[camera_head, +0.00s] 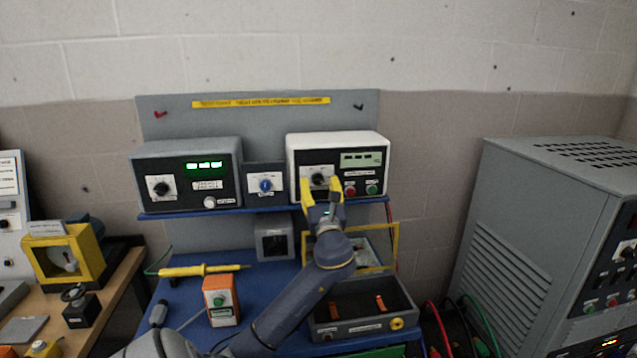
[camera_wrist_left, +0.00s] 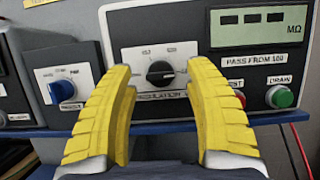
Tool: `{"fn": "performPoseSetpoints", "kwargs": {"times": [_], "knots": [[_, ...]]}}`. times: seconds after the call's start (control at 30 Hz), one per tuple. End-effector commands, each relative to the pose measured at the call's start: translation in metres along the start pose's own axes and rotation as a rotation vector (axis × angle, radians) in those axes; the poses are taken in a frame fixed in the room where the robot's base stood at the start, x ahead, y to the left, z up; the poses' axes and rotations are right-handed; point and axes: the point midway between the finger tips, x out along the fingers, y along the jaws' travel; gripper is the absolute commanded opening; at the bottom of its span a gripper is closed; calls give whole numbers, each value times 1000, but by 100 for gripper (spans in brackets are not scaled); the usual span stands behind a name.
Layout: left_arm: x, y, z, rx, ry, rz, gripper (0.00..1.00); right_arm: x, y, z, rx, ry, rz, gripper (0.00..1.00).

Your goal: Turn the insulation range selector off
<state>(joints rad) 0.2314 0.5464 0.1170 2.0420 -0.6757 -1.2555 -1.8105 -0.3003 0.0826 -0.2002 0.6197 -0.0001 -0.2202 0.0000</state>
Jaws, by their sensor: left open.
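The insulation range selector is a black rotary knob (camera_wrist_left: 160,73) on a white plate, on the front of a white-topped tester (camera_head: 340,143). My left gripper (camera_head: 321,187) is in front of the knob. In the left wrist view its yellow fingers (camera_wrist_left: 162,80) are open, one on each side of the knob, with space between them and it. I cannot tell how deep the fingertips reach. My right gripper is not in view.
Red (camera_wrist_left: 232,98) and green (camera_wrist_left: 280,97) buttons sit just right of the fingers. A small unit with a blue knob (camera_head: 265,185) is to the left, then a grey meter (camera_head: 187,173) with green digits. A blue shelf edge (camera_wrist_left: 140,128) runs below. An open case (camera_head: 362,326) stands under my arm.

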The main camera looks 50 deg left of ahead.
Motion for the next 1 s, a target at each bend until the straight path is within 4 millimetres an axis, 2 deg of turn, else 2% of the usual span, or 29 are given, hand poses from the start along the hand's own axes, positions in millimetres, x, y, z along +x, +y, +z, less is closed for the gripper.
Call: {"fn": "performPoseSetpoints", "kwargs": {"times": [0.23,0.6,1.0], "knots": [[14,0,0,0,0,0,53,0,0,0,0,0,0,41],[16,0,0,0,0,0,54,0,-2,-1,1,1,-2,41],[16,0,0,0,0,0,8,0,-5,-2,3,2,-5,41]]}}
